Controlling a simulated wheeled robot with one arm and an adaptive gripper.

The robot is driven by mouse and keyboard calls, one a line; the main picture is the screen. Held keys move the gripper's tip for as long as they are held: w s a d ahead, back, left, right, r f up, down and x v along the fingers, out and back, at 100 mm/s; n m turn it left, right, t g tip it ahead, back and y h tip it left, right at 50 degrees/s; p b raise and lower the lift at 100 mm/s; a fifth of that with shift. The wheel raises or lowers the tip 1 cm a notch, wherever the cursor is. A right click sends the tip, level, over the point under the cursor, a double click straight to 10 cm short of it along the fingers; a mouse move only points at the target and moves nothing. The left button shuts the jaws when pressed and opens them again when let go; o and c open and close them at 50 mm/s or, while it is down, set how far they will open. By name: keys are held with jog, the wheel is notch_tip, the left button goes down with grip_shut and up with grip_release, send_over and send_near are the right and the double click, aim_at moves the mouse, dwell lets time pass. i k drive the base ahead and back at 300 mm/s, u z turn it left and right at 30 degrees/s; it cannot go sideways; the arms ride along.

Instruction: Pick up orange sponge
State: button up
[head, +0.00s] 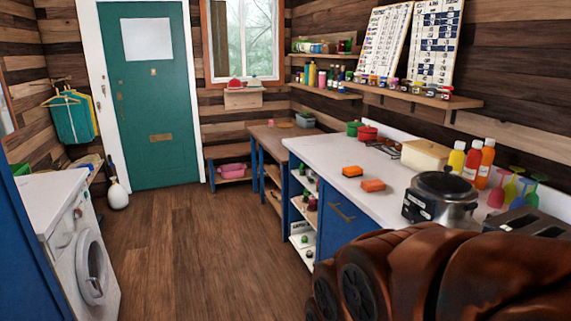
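The two are apart, and nothing covers either one. My gripper is not in view, so I cannot see whether it is open or shut.
A black-and-silver cooker (440,199) stands right of the sponges. Behind are a pale yellow box (425,155), several sauce bottles (472,160) and a red pot (367,133). A washing machine (75,245) stands left. The wooden floor (200,250) between is clear.

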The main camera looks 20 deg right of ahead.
aim_at(354, 170)
jog(key=u, duration=0.3)
jog(key=i, duration=1.7)
jog(key=z, duration=0.75)
jog(key=i, duration=1.35)
jog(key=z, duration=0.7)
